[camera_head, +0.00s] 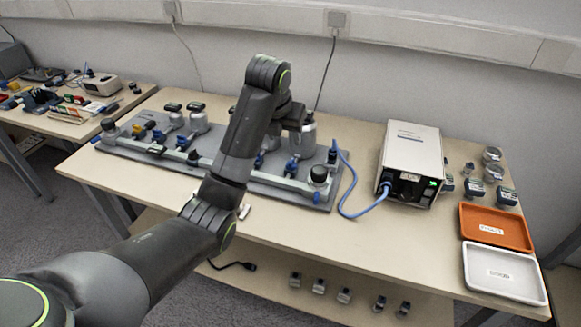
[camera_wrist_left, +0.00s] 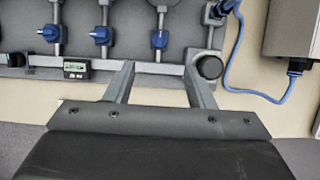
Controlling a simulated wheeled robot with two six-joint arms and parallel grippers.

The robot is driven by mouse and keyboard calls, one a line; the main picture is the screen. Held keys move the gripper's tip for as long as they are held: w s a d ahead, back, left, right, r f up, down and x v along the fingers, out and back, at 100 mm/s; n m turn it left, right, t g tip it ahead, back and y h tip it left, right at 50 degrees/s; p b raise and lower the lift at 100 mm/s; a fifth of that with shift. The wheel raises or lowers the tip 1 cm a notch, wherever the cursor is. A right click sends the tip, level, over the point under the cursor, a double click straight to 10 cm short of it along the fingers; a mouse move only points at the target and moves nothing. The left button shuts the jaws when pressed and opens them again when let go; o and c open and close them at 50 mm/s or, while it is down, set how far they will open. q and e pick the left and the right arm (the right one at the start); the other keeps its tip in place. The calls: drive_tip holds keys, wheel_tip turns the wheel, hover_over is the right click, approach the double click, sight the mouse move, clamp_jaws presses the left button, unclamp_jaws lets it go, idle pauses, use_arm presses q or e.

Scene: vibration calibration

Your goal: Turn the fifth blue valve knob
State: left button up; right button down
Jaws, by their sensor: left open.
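A grey manifold panel (camera_head: 225,172) lies on the table, with several blue valve knobs on vertical pipes. In the wrist view, blue knobs show at the left (camera_wrist_left: 48,33), the middle (camera_wrist_left: 100,35) and right of centre (camera_wrist_left: 160,38); a blue part also shows at the upper right edge (camera_wrist_left: 228,6). My left gripper (camera_wrist_left: 160,70) is open and empty, its fingers reaching toward the panel's lower rail, below the right-of-centre knob and apart from it. In the head view my arm hides the panel's middle, and the fingertips do not show clearly. My right gripper is not in view.
A round black knob (camera_wrist_left: 209,67) ends the rail, beside my right-hand finger in the wrist view; a small display (camera_wrist_left: 76,70) is at left. A blue cable runs to a white box (camera_head: 412,150). Orange (camera_head: 520,245) and white (camera_head: 535,290) trays stand right. The front table edge is mostly clear.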

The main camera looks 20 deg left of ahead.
sight(291, 161)
use_arm(q)
drive_tip(key=b+x, duration=0.2)
drive_tip(key=x, duration=1)
drive_tip(key=shift+w+f, duration=0.2)
drive_tip(key=shift+f, duration=0.15)
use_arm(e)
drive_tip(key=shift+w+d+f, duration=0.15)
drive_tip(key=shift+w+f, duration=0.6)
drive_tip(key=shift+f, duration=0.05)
use_arm(q)
drive_tip(key=shift+c, duration=0.4)
